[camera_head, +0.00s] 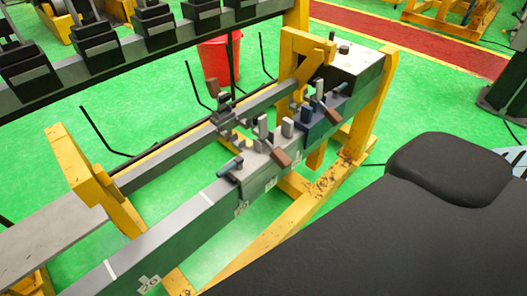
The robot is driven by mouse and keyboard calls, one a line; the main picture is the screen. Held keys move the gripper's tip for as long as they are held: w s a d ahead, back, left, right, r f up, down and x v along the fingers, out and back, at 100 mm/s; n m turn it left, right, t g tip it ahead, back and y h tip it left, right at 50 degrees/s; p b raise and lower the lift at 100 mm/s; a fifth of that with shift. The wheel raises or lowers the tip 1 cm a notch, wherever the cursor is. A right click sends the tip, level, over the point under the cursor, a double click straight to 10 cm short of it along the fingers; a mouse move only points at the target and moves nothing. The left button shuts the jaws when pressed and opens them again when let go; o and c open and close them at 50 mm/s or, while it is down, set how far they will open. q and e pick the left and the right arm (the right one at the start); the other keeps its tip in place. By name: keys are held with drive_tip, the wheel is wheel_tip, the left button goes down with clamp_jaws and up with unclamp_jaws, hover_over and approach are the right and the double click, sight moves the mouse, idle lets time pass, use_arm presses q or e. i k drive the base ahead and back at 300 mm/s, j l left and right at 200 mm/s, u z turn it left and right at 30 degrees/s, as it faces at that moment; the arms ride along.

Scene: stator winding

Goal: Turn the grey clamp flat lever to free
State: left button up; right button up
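A grey clamp (257,170) sits on the long grey-green beam (190,225), near the middle of the view. Small grey upright pins and levers stand on it. A flat lever with a brown end (282,157) sticks out on its near right side, and a dark rod-like handle (231,166) is on its left. Which way the lever is set is too small to tell. A similar dark blue clamp (314,124) sits just behind it to the right, with its own brown-ended lever (332,116). Neither of my grippers is in view.
Yellow frame posts (370,115) carry the beam. A second thinner bar (165,167) runs behind it. A large black rounded body (400,235) fills the lower right. A red bucket (220,60) stands behind on the green floor. A row of dark blocks (100,48) lines the upper left.

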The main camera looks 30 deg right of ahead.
sight(238, 163)
drive_tip(key=k+z, duration=0.1)
drive_tip(key=z, duration=0.7)
